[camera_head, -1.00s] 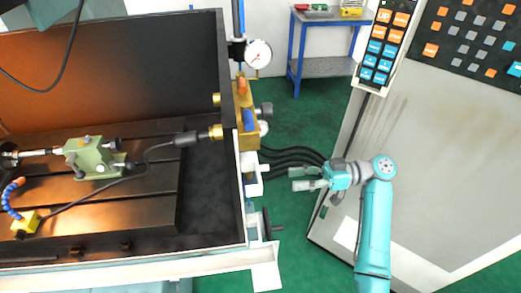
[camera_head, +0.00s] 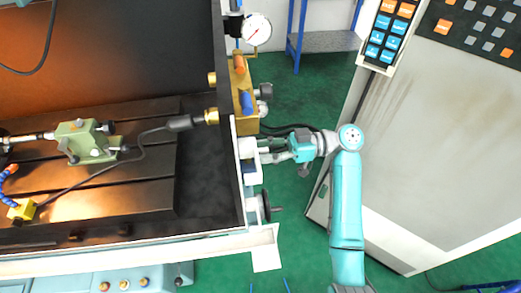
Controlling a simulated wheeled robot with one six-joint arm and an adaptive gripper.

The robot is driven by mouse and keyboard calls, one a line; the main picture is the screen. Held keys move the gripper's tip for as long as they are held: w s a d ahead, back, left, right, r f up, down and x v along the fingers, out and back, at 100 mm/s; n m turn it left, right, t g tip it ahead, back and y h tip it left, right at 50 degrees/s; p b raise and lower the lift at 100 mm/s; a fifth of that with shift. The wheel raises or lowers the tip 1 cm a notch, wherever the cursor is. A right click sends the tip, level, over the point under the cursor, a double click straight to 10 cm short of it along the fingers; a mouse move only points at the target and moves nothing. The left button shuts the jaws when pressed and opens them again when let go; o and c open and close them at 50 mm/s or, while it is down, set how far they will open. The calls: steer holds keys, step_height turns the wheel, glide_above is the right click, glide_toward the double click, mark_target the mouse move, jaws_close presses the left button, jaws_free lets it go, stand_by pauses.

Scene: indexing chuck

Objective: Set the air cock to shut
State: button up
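A brass valve block (camera_head: 243,118) is fixed on the right wall of the machine tray. It carries an orange handle (camera_head: 239,64) at its upper end and a blue handle (camera_head: 246,101) below it. The frames do not tell which of these is the air cock. A round pressure gauge (camera_head: 257,27) sits above the block. My gripper (camera_head: 266,151) points left, its two fingers apart and nothing seen between them. It is just below the block and beside a white box (camera_head: 252,174) on the wall. The fingertips lie close to the box; contact cannot be told.
A dark handwheel (camera_head: 265,207) is on the wall below the white box. Black hoses (camera_head: 285,129) run right from the block. A large grey cabinet (camera_head: 430,150) with a keypad (camera_head: 391,35) stands at right.

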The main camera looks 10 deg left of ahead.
steer(key=shift+s+a, duration=0.15)
steer(key=shift+a, duration=0.25)
jaws_close()
steer(key=shift+s+t, duration=0.1)
steer(key=shift+t, duration=0.2)
steer(key=shift+s+a+m+t+h, duration=0.2)
steer(key=shift+s+m+t+h, duration=0.55)
steer(key=shift+m+t, duration=1.8)
steer(key=shift+s+a+m+t+h, duration=0.15)
steer(key=shift+s+m+t+h, duration=0.25)
steer(key=shift+m+t+h, duration=2)
steer(key=shift+s+a+m+t+y, duration=0.35)
steer(key=shift+m+t, duration=1.1)
steer(key=shift+t, duration=2.5)
steer(key=shift+s+d+m+t+h, duration=0.1)
steer(key=shift+s+m+t+h, duration=0.1)
steer(key=shift+m+t+h, duration=0.2)
